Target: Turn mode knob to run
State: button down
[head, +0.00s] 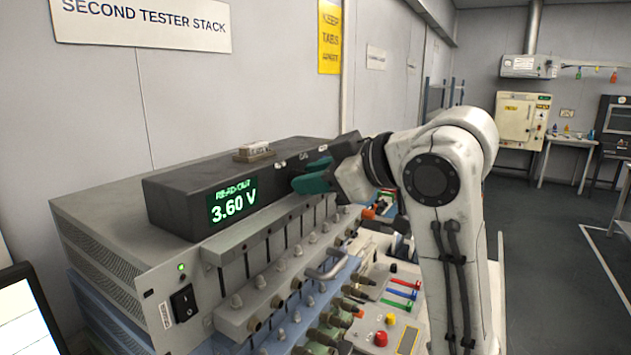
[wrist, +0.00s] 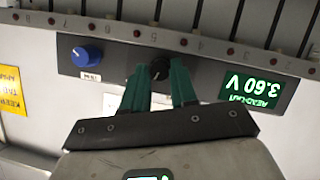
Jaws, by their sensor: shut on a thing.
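My gripper (wrist: 161,84) has green fingers, which reach to the front panel of the black readout unit (wrist: 116,68) in the wrist view. They are shut on a dark knob (wrist: 160,69), mostly hidden between the fingertips; its pointer and markings cannot be read. In the head view my gripper (head: 312,178) is at the right end of the same black unit (head: 180,203), and the knob is hidden there. The green readout (head: 233,203) shows 3.60 V; it appears upside down in the wrist view (wrist: 252,90).
A blue knob (wrist: 88,55) with a small label sits left of my fingers in the wrist view. A numbered channel strip (wrist: 110,30) runs along the panel. A small block (head: 254,152) lies on the unit.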

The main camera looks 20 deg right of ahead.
jog(key=c, duration=0.9)
grip_release()
jog(key=b+v, duration=0.1)
jog(key=v, duration=0.9)
jog(key=shift+s+d+r, duration=0.15)
jog(key=shift+s+d, duration=0.05)
jog(key=shift+s, duration=0.1)
jog(key=shift+c, duration=0.2)
